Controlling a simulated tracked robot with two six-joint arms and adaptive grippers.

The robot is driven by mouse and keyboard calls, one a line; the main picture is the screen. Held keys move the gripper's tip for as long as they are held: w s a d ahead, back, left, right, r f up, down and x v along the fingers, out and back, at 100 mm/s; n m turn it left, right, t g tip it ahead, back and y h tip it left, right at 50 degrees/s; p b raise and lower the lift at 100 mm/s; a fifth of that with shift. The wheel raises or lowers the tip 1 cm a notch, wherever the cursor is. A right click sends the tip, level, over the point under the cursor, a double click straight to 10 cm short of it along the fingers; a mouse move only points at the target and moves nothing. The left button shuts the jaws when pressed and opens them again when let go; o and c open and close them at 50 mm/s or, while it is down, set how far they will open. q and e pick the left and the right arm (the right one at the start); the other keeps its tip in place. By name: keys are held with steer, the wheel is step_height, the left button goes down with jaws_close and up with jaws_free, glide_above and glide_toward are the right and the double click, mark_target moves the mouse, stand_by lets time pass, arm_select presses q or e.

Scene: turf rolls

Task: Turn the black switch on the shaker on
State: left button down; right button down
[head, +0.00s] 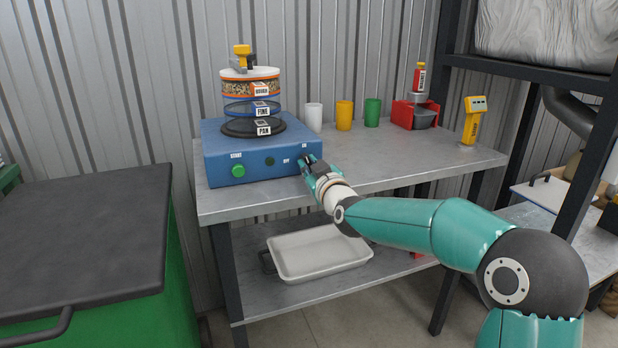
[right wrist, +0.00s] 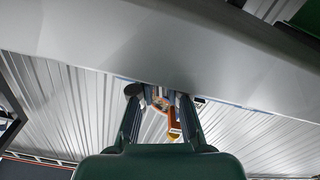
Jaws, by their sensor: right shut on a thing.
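In the right wrist view the two fingers (right wrist: 158,92) reach toward the shaker; the switch itself cannot be made out there. My left gripper is not in view.
White (head: 313,117), yellow (head: 344,115) and green (head: 372,112) cups stand behind, with a red device (head: 416,113) and a yellow handheld meter (head: 473,120) to the right. A white tray (head: 318,270) lies on the lower shelf. A green bin with dark lid (head: 80,235) stands left.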

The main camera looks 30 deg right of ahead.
steer(key=shift+f+m+b, duration=0.2)
steer(key=shift+m+b, duration=0.45)
steer(key=shift+m, duration=0.3)
steer(key=shift+f+m+b, duration=0.2)
steer(key=shift+m+b, duration=0.4)
steer(key=shift+m, duration=0.35)
steer(key=c, duration=1.2)
jaws_free()
steer(key=shift+r, duration=0.1)
steer(key=shift+o, duration=0.2)
steer(key=shift+r, duration=0.1)
steer(key=shift+s+r, duration=0.1)
steer(key=shift+s, duration=0.05)
steer(key=v, duration=1.1)
steer(key=shift+s, duration=0.3)
